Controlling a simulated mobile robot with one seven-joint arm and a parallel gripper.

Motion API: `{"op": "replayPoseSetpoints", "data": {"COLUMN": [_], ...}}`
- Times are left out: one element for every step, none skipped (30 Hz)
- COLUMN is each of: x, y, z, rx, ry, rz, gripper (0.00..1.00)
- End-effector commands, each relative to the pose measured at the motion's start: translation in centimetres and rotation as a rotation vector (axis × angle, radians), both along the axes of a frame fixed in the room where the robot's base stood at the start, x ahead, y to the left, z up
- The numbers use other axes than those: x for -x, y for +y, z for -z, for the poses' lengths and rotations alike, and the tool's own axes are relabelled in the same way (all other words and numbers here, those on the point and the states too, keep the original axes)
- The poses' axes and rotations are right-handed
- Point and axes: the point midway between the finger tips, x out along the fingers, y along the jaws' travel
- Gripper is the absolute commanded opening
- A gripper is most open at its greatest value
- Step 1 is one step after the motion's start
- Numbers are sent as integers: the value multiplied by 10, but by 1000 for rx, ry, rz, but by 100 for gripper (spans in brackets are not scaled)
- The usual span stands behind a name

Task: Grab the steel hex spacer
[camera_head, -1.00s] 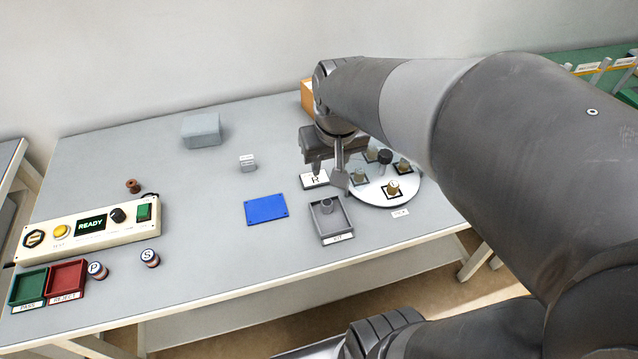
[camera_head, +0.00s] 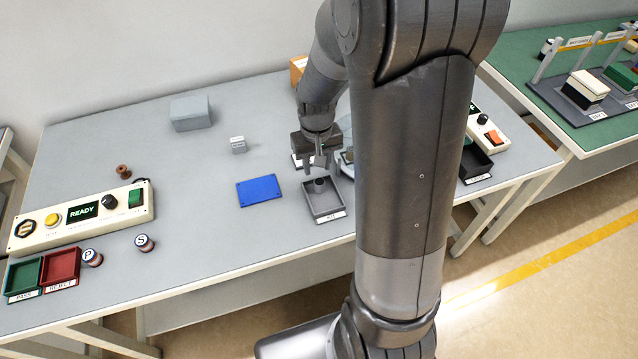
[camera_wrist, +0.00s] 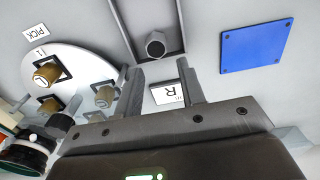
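A grey hexagonal piece with a dark hole, which looks like the steel hex spacer (camera_head: 320,184), stands in the grey tray labelled KIT (camera_head: 340,202). In the wrist view the spacer (camera_wrist: 155,45) lies inside the tray walls (camera_wrist: 181,25), ahead of the fingertips and roughly in line with the gap. My gripper (camera_head: 318,164) is just behind the tray in the head view. In the wrist view my gripper (camera_wrist: 158,68) has its two fingers apart with nothing between the tips. The spacer is not touched.
A white disc (camera_wrist: 88,63) with several brass pieces on dark squares is beside the tray; my arm hides most of it from the head camera. A card marked R (camera_wrist: 168,94) lies beneath the fingers. A blue plate (camera_head: 259,191) is left of the tray.

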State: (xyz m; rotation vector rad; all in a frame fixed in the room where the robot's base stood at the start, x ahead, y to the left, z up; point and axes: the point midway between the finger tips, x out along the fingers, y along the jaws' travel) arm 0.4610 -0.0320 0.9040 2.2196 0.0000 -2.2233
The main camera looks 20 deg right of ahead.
Motion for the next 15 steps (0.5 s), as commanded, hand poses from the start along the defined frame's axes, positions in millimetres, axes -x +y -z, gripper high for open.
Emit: {"op": "replayPoseSetpoints", "data": {"x": [1, 1, 1, 1, 1, 1, 2, 3, 5, 7, 9, 10, 10, 9, 9], "y": [0, 0, 0, 0, 0, 0, -1, -1, -2, -2, -3, -3, -3, -3, -3], "z": [6, 9, 11, 13, 14, 17, 20, 23, 29, 35, 40, 46, 50, 53, 57], "rx": [0, 0, 0, 0, 0, 0, 0, 0, 0, 0, 0, 0, 0, 0, 0], "ry": [2, 2, 2, 1, 0, 0, 1, 2, 2, 4, 4, 4, 2, 2, 1], "rz": [0, 0, 0, 0, 0, 0, 0, 0, 1, 1, 1, 1, 0, 0, 0], "gripper": [36, 36, 36, 36, 36, 36, 36, 36, 36, 36, 36, 36, 36, 36, 36]}}
